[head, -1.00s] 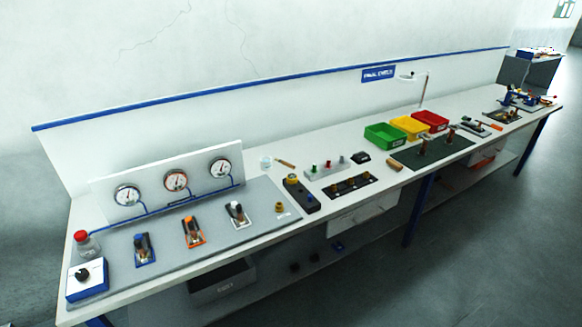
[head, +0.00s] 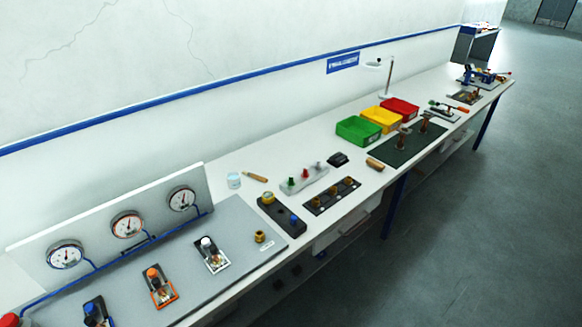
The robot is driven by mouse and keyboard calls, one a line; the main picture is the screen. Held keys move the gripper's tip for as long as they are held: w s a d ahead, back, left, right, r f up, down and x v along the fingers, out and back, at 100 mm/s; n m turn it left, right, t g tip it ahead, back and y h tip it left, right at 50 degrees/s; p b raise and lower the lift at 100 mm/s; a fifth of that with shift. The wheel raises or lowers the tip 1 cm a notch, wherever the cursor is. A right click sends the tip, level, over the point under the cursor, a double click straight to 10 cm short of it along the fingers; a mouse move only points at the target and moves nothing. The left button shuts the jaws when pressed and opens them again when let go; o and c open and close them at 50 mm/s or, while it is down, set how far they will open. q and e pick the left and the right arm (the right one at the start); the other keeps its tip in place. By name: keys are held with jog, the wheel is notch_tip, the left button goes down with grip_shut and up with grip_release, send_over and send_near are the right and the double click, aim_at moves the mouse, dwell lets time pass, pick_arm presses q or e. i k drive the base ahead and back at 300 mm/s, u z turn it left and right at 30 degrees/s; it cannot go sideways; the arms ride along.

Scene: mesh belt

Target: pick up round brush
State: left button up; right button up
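A small wooden-handled tool (head: 255,177) lies on the long white workbench (head: 232,198), just right of a small white cup (head: 234,180); it looks like a brush, but its tip is too small to tell. A short brown cylindrical piece (head: 375,164) lies near the front edge, left of the green mat; I cannot tell whether it is a brush. Neither of my grippers shows in the head view.
A gauge panel (head: 190,171) with valves on a grey plate stands at the near left. A black block with a brass knob (head: 268,198), a green bin (head: 358,131), a yellow bin (head: 381,119) and a red bin (head: 400,108) stand farther along. Floor at right is clear.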

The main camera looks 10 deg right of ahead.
aim_at(263, 179)
jog(key=z, duration=0.2)
jog(key=i, duration=1.2)
jog(key=u, duration=0.65)
jog(key=k, duration=0.3)
jog(key=u, duration=0.4)
